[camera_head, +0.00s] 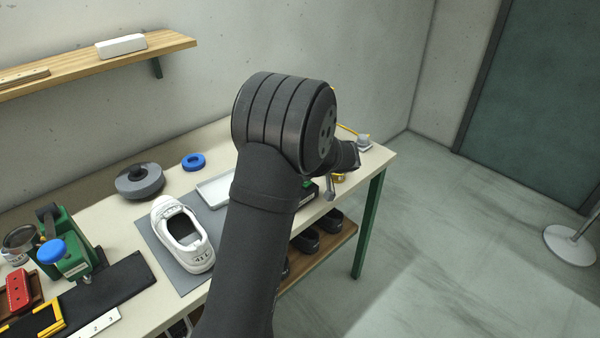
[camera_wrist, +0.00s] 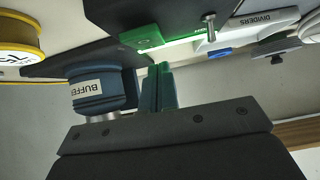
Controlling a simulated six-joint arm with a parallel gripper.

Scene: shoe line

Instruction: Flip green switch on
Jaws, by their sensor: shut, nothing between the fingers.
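The green switch (camera_wrist: 165,40) shows in the wrist view as a green plate on a dark base, with a metal toggle lever (camera_wrist: 210,24) standing out from it. I cannot tell which position the lever is in. My gripper (camera_wrist: 158,70) is shut and empty, its fingertips close to the green plate and left of the lever in the wrist view. The head view hides the fingertips.
A blue machine labelled BUFFE… (camera_wrist: 98,90) stands close beside my fingers, with a yellow spool (camera_wrist: 20,38) at the far left. A white DIVIDERS box (camera_wrist: 250,28) is beyond the lever. A white shoe (camera_head: 183,238) and a pale tray (camera_head: 212,190) lie on the bench.

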